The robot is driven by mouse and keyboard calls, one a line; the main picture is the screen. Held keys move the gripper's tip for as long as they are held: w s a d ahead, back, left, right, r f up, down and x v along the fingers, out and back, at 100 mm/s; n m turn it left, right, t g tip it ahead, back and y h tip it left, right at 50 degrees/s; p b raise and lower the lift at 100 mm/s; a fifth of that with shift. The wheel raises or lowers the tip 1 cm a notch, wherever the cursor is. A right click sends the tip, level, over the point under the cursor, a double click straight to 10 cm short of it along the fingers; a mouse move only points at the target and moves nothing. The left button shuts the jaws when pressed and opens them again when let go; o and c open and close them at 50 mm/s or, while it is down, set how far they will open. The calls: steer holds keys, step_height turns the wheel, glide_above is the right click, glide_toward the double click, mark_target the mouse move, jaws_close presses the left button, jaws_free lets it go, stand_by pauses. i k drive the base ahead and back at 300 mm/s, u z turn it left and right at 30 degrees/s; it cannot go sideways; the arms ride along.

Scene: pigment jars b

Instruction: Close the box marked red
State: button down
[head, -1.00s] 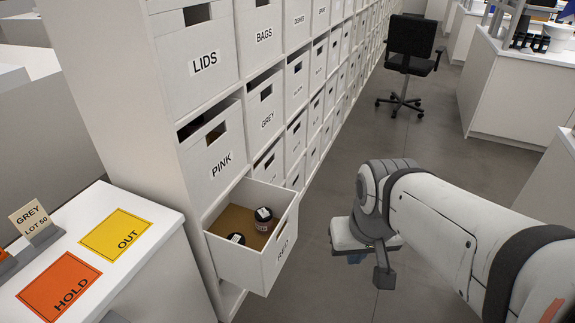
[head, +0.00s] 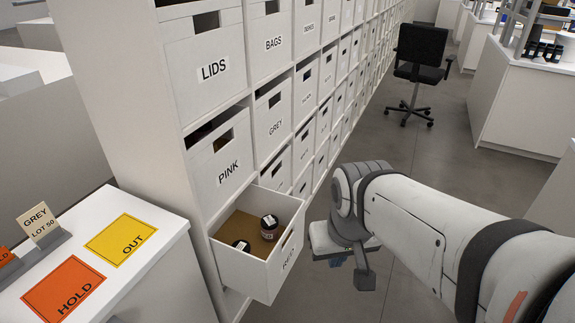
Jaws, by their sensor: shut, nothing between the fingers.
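The box marked RED (head: 248,272) is a white drawer-like box in the shelf, below the box marked PINK. It is pulled out and open at the top. My gripper (head: 335,262) is shut and empty. It is to the right of the box's front face in the picture, apart from it. My wrist hides part of the gripper.
The shelf of white boxes, with the PINK box (head: 220,165) and GREY box (head: 274,118), runs back along the aisle. A white counter with an orange HOLD mat (head: 62,288) and yellow OUT mat (head: 120,239) stands left. A black chair (head: 416,62) is farther back. The grey floor between is clear.

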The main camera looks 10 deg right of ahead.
mark_target(260, 276)
steer(key=i, duration=0.9)
steer(key=u, duration=0.05)
